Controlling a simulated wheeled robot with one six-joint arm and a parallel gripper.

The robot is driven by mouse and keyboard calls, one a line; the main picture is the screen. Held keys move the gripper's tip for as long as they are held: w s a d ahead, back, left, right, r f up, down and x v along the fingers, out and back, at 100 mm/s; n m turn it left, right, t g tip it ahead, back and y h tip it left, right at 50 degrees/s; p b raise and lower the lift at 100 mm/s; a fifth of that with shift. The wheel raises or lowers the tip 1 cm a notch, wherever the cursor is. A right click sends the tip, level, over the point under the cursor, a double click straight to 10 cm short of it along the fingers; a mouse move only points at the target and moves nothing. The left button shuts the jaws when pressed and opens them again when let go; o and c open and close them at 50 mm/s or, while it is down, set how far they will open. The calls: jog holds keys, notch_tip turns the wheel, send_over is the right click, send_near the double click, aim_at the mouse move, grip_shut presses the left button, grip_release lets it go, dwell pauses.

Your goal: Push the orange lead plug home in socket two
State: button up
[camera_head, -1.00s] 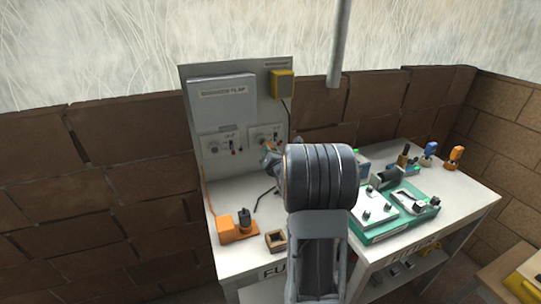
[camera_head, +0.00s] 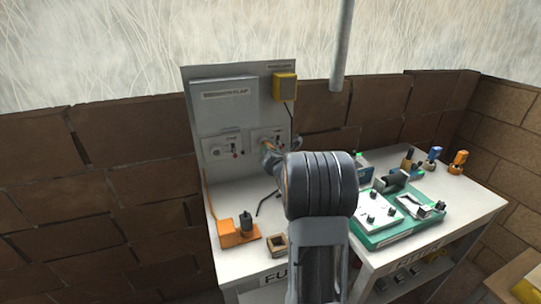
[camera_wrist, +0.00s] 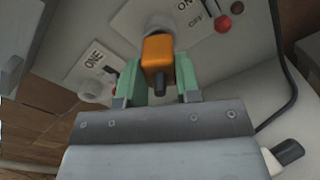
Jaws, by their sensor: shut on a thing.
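The orange plug (camera_wrist: 158,55) is between the green fingers of my gripper (camera_wrist: 159,78), which are shut on it. Its far end meets the round grey collar of a socket (camera_wrist: 160,22) on the panel in the wrist view. How deep it sits is hidden by the plug's own body. In the head view my gripper (camera_head: 272,157) is at the right-hand socket plate (camera_head: 257,135) of the panel, largely hidden by my arm. Socket one (camera_wrist: 92,90), labelled ONE, is empty at the left in the wrist view.
A dark cable (camera_wrist: 284,70) hangs at the right. An orange block (camera_head: 230,236) and a small open wooden box (camera_head: 277,245) stand on the bench; a green tray (camera_head: 400,235) lies right.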

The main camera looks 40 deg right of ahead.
jog(key=shift+w, duration=0.15)
jog(key=o, duration=1.1)
jog(key=shift+b+v, duration=1.5)
jog(key=shift+v, duration=1.3)
jog(key=b+v, duration=0.1)
jog(key=v, duration=1.2)
jog(key=shift+s+b, duration=0.4)
